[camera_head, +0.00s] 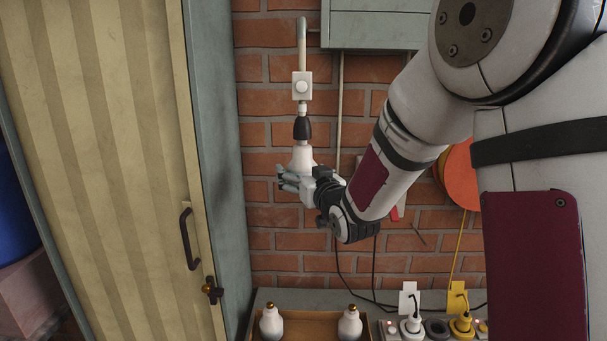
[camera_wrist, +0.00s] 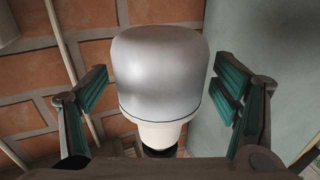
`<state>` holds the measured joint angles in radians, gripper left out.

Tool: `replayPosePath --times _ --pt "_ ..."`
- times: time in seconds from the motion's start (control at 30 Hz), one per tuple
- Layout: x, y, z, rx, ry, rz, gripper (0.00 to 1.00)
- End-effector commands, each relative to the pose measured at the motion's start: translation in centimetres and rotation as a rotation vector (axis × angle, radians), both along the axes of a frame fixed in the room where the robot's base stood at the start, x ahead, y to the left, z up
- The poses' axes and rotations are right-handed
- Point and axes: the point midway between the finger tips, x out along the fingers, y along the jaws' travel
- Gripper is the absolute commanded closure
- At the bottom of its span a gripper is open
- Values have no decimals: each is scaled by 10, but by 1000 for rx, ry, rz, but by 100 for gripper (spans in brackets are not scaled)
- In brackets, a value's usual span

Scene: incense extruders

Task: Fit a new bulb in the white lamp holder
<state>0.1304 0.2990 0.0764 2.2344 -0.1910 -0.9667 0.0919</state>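A white bulb (camera_head: 302,158) hangs upright below the dark socket (camera_head: 302,129) of the wall-mounted lamp holder (camera_head: 302,86), its neck meeting the socket. My gripper (camera_head: 290,183) is at the bulb's lower part. In the wrist view the large grey-white bulb (camera_wrist: 160,75) fills the middle, with a dark piece (camera_wrist: 160,151) beyond its neck. My gripper's green-padded fingers (camera_wrist: 162,105) stand apart on either side of the bulb, with narrow gaps showing. Two more bulbs with gold caps, a left one (camera_head: 271,323) and a right one (camera_head: 349,323), stand in the wooden box (camera_head: 311,318) below.
A yellow striped door (camera_head: 110,150) with a dark handle stands at left, beside a grey-green frame (camera_head: 220,150). A grey wall box (camera_head: 375,28) is above right. Plugs in a power strip (camera_head: 437,327) and cables lie on the bench at right. Brick wall is behind.

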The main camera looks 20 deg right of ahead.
Motion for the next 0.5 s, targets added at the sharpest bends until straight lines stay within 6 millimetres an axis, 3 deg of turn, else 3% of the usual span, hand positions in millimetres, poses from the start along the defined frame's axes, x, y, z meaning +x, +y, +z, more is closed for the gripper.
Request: replayPosePath --times 0.03,0.2,0.5 --pt "0 0 0 0 0 0 32" --pt "0 0 0 0 0 0 70" --pt "0 -2 0 0 -1 58 72"
